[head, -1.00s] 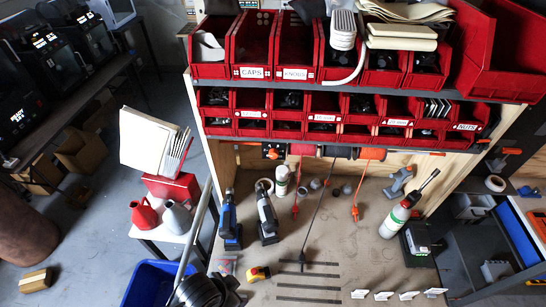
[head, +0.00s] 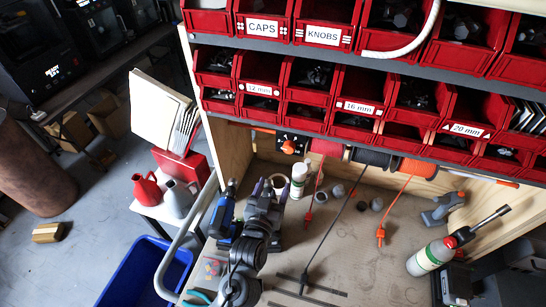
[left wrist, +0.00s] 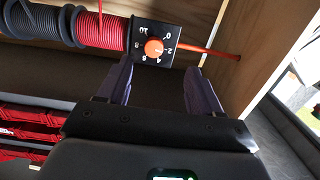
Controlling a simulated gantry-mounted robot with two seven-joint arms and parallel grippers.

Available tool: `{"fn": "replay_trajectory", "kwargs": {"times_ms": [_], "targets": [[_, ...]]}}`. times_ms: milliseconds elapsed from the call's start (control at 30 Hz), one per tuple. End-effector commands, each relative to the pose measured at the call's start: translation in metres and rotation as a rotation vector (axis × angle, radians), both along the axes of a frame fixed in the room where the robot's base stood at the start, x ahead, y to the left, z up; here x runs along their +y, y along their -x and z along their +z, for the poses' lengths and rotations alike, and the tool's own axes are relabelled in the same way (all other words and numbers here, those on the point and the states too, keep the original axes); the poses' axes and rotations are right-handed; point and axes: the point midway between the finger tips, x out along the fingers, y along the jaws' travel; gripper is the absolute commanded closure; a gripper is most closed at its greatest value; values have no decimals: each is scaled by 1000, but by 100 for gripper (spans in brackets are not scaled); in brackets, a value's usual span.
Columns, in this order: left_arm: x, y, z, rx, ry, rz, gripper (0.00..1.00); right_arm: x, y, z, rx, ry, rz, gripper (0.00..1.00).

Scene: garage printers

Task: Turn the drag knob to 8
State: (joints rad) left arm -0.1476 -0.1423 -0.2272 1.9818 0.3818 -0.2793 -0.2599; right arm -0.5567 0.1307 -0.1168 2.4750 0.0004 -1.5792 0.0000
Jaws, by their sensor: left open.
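The drag knob (head: 288,147) is a small orange dial on a black plate, under the bins at the back left of the workbench. In the left wrist view the orange knob (left wrist: 154,47) shows upside down, ringed by the numbers 0 to 10. I cannot tell where its pointer stands. My left gripper (head: 271,189) is open and empty, in front of and below the knob plate. In the left wrist view the gripper's two dark fingers (left wrist: 160,80) point toward the plate, with the knob between their lines and apart from them. My right gripper is not in view.
Red and grey cable spools (head: 373,157) hang beside the knob plate. An orange rod (left wrist: 205,51) runs beside the plate. Red bins (head: 312,75) overhang the back.

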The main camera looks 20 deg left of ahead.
Motion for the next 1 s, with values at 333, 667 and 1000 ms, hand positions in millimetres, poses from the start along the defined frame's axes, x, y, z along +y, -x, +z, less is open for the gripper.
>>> {"fn": "replay_trajectory", "kwargs": {"times_ms": [333, 667, 1000], "targets": [[-4, -31, 20, -70, 21, -2, 35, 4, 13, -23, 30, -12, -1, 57], [4, -82, 21, -69, 20, -2, 35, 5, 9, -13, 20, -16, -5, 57], [10, -119, 20, -68, 20, -3, 35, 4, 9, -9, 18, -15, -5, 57]]}}
